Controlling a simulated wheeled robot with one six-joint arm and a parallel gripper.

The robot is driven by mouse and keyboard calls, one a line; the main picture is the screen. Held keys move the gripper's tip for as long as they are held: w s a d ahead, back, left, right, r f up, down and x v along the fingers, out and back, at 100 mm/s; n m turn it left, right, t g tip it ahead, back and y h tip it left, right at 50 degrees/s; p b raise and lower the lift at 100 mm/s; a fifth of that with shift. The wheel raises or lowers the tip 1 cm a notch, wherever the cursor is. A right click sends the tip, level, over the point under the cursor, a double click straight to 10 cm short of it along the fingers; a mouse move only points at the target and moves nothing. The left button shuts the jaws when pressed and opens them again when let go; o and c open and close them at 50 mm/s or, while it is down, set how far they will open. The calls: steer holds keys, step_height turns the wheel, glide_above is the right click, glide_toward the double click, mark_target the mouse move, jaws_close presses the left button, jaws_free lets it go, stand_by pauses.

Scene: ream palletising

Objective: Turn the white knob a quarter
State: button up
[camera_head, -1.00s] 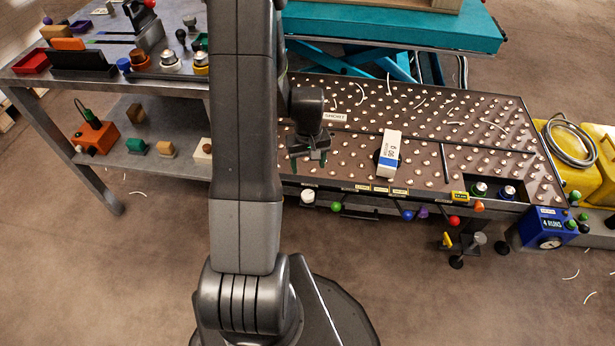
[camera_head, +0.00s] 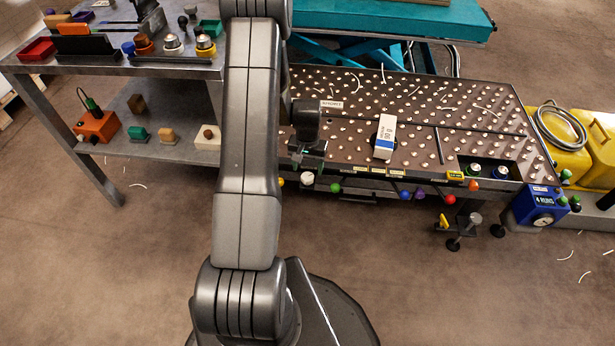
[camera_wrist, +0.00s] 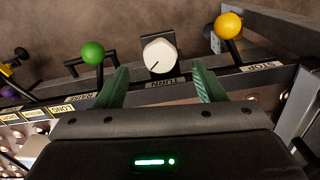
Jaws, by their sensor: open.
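The white knob (camera_wrist: 159,56) is round with a dark pointer line and sits on the table's front edge above a label reading "TURN". In the head view the white knob (camera_head: 307,178) shows just below my gripper. My gripper (camera_wrist: 162,84) is open, with its two green fingers apart on either side of the knob's line, short of the knob and empty. In the head view my gripper (camera_head: 307,160) hangs over the front edge of the roller-ball table (camera_head: 455,125). The gap between the fingertips and the knob is hard to judge.
A green ball lever (camera_wrist: 93,52) stands left of the knob, and a yellow ball lever (camera_wrist: 229,25) labelled "STOP" stands right. A white and blue ream pack (camera_head: 385,137) lies on the table. A grey shelf bench (camera_head: 165,150) stands at the left.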

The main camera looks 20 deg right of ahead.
mark_target(308, 176)
step_height(308, 176, down, 4)
steer(key=shift+f+b, duration=0.1)
steer(key=shift+b, duration=0.3)
steer(key=shift+c, duration=0.4)
steer(key=c, duration=0.9)
steer(key=shift+n, duration=0.7)
steer(key=o, duration=1)
